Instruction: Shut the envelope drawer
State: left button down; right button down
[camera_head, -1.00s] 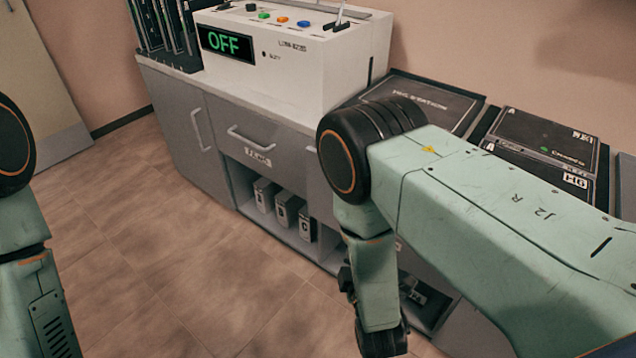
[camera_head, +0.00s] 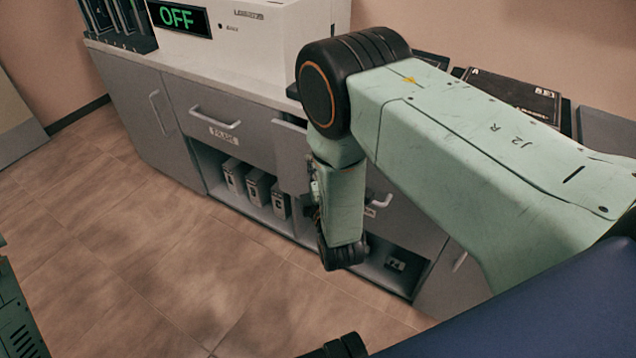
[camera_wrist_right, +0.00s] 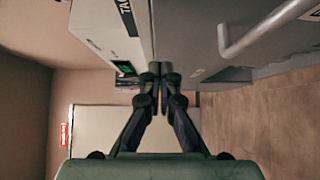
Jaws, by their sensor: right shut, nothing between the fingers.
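A grey drawer front (camera_head: 381,200) with a bar handle and a small label shows partly behind my right arm in the head view. A grey panel at its left end (camera_head: 291,158) seems to stand out from the cabinet; the label is too small to read. My right arm covers most of this drawer, so how far out it is cannot be told. In the right wrist view my right gripper (camera_wrist_right: 160,72) is shut and empty, close to a grey front with a bar handle (camera_wrist_right: 262,28). My left gripper is out of view.
Another drawer (camera_head: 208,118) sits left, above an open shelf with several boxes (camera_head: 255,187). A white machine (camera_head: 240,45) reading OFF stands on the counter. A low open compartment (camera_head: 398,266) is below my right arm. The floor (camera_head: 150,250) in front is clear.

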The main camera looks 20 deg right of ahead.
jog(key=w+d+b, duration=0.1)
jog(key=w+d, duration=0.1)
jog(key=shift+w+d, duration=0.25)
jog(key=shift+w, duration=0.1)
jog(key=shift+w+d, duration=0.3)
jog(key=shift+d, duration=0.05)
jog(key=shift+w+d, duration=0.8)
jog(key=shift+d, duration=0.25)
jog(key=shift+s+a, duration=0.1)
jog(key=shift+a, duration=0.1)
